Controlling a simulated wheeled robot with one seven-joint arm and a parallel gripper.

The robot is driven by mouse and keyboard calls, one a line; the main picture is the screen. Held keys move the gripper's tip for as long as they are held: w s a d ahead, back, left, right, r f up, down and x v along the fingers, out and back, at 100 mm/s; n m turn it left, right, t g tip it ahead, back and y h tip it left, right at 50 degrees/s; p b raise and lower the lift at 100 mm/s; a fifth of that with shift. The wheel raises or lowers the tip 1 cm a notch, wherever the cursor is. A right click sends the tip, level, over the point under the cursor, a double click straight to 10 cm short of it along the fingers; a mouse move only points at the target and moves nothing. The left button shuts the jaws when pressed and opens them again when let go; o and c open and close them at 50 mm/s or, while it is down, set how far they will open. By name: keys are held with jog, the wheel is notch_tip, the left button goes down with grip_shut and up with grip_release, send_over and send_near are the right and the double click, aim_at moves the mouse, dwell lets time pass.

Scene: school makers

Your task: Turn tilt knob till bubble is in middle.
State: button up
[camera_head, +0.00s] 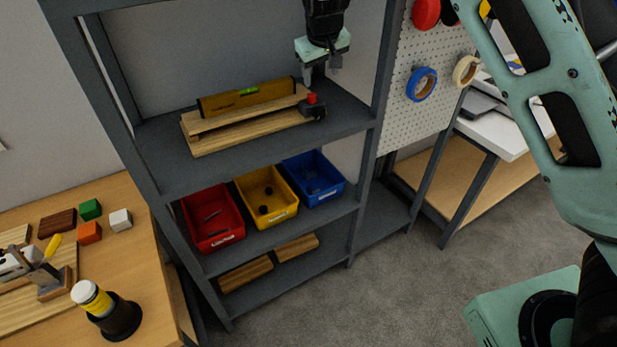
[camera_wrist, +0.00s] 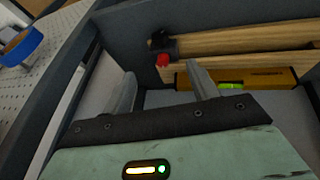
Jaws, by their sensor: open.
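A yellow spirit level (camera_head: 228,101) with a green vial (camera_head: 248,91) lies on a wooden tilt board (camera_head: 205,143) on the upper shelf. The bubble's place in the vial is too small to tell. A tilt knob with a red top (camera_head: 312,98) and dark body sits at the board's right end. My gripper (camera_head: 321,73) hangs open and empty above the knob, apart from it. In the wrist view the red part (camera_wrist: 162,61) appears between the two fingertips, beyond them; the level (camera_wrist: 262,77) is partly hidden behind the right finger and gripper body.
Grey shelf posts (camera_head: 383,60) stand at both sides. Red (camera_head: 240,236), yellow and blue bins fill the shelf below. A pegboard (camera_head: 395,120) with tape rolls is at the right. A workbench (camera_head: 140,240) with blocks stands at the left. Open carpet lies in front.

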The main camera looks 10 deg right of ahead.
jog(key=s+a+f+n+y+b, duration=0.1)
jog(key=s+a+f+b, duration=0.3)
jog(key=s, duration=0.7)
jog(key=s+a+f+n+t+y+b, duration=0.1)
jog(key=s+a+f+y+b, duration=0.2)
jog(key=s+f, duration=0.5)
jog(key=s, duration=0.2)
jog(key=shift+s+a+y+b, duration=0.4)
jog(key=s+d+r+n+g+h, duration=0.1)
jog(key=s+d+g, duration=0.1)
jog(key=s, duration=1.1)
jog(key=s+d+r+n+g+h, duration=0.1)
jog(key=s+d+r+g+h, duration=0.1)
jog(key=s, duration=1)
jog(key=shift+s+d+g, duration=0.35)
jog(key=shift+d+g, duration=0.05)
jog(key=shift+g, duration=0.5)
jog(key=shift+r, duration=0.1)
